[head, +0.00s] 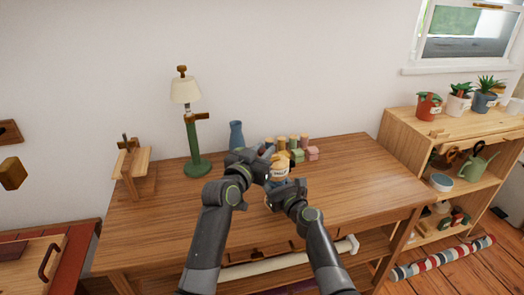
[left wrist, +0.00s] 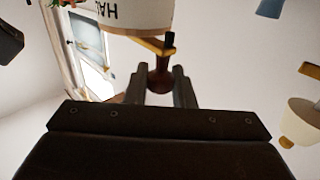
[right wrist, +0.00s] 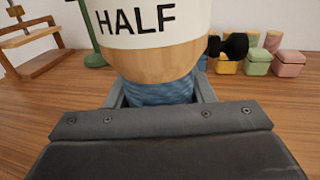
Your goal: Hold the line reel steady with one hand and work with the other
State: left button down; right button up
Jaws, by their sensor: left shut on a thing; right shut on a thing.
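The line reel (head: 280,171) stands over the wooden table, partly hidden by my grippers in the head view. In the right wrist view the reel (right wrist: 158,62) has a white band reading HALF, a wooden lower part and a blue wound section. My right gripper (right wrist: 158,95) is shut around that blue section. In the left wrist view the reel (left wrist: 135,14) appears upside down, with a brass crank arm (left wrist: 150,44) and a dark brown knob (left wrist: 160,78). My left gripper (left wrist: 161,84) is shut on the knob. In the head view it covers much of the crank.
Behind the reel stand a blue vase (head: 236,135) and several small coloured pots (head: 312,154). A green lamp (head: 194,140) and a wooden stand (head: 131,170) are at the left. The table's right side (head: 365,178) is clear. A plant shelf (head: 450,122) stands at the right.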

aim_at(263, 151)
pick_arm(q)
jog(key=shift+s+d+f+n+t+y, duration=0.2)
jog(key=shift+n+t+y, duration=0.15)
jog(key=shift+y, duration=0.25)
jog(key=c, duration=1.3)
grip_release()
jog(key=shift+a+r, duration=0.1)
jog(key=shift+o, duration=0.2)
jog(key=shift+r, duration=0.15)
notch_tip(263, 151, up, 10)
jog(key=shift+f, duration=0.15)
